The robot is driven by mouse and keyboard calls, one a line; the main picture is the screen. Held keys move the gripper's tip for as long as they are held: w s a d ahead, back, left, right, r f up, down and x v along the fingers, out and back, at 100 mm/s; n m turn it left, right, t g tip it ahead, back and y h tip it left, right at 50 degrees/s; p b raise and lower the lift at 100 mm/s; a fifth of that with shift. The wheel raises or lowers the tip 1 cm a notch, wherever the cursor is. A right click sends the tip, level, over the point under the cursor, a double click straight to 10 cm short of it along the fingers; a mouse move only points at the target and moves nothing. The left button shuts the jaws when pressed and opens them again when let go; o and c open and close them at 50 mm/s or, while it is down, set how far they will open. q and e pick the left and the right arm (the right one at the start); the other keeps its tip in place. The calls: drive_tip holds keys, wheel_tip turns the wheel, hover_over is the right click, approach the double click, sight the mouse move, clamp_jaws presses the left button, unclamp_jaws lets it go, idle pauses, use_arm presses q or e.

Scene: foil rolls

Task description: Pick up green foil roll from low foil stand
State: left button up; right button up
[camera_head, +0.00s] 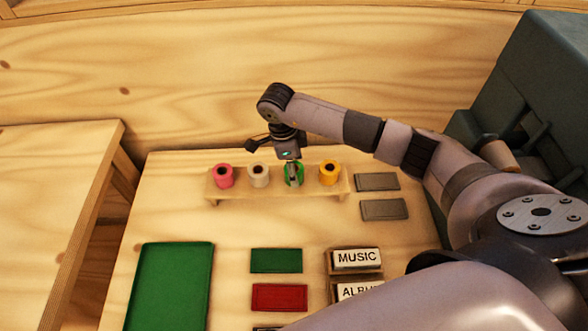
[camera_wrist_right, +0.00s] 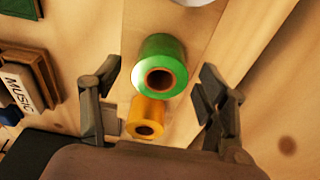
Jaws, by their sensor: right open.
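The green foil roll (camera_head: 299,174) stands upright on the low foil stand (camera_head: 275,189) in the head view, between the white roll and the yellow roll. My right gripper (camera_head: 292,178) is directly above and in front of it, pointing down and partly hiding it. In the right wrist view, the green foil roll (camera_wrist_right: 163,58) shows its dark core between the two open fingers of my right gripper (camera_wrist_right: 160,100), slightly beyond the fingertips. I cannot tell whether the fingers touch it. My left gripper is not in view.
A pink roll (camera_head: 224,177), a white roll (camera_head: 259,175) and a yellow roll (camera_head: 329,173) share the stand. A wooden wall stands behind.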

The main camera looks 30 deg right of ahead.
drive_tip(key=shift+f, duration=0.65)
drive_tip(key=shift+c, duration=0.5)
drive_tip(key=c, duration=1.2)
